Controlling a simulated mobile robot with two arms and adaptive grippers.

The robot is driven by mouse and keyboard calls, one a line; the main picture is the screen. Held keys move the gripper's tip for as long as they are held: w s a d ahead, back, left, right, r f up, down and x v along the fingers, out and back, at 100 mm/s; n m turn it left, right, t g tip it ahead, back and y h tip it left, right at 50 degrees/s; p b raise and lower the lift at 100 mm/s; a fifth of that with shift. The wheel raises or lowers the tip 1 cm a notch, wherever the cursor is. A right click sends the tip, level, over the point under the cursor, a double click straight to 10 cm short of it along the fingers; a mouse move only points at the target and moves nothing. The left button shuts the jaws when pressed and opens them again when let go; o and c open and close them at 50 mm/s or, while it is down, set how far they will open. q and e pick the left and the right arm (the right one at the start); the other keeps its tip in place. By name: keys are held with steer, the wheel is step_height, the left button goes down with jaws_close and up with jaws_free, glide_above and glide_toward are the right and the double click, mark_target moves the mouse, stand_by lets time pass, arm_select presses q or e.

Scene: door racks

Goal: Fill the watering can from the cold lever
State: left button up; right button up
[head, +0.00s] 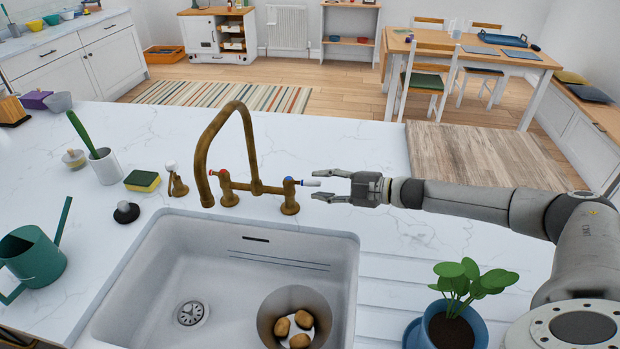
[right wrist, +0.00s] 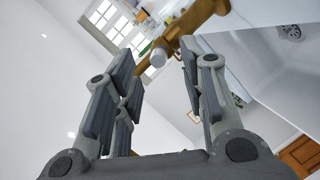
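The green watering can (head: 35,258) stands on the worktop left of the sink, its spout pointing up and right. The brass bridge tap (head: 256,187) stands behind the sink, its curved spout coming down on the left. My left gripper is not in view.
The white sink (head: 150,262) holds a round bowl (head: 268,318) with potatoes at its right; its left part is clear. A sponge (head: 142,181), a pot with a green-handled brush (head: 105,167) and a black-based stopper (head: 126,212) stand left. A potted plant (head: 455,325) stands right.

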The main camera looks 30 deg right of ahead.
mark_target(301, 183)
steer(key=shift+p+x, duration=0.4)
steer(key=shift+x, duration=1.8)
steer(key=shift+d+f, duration=0.1)
jaws_close()
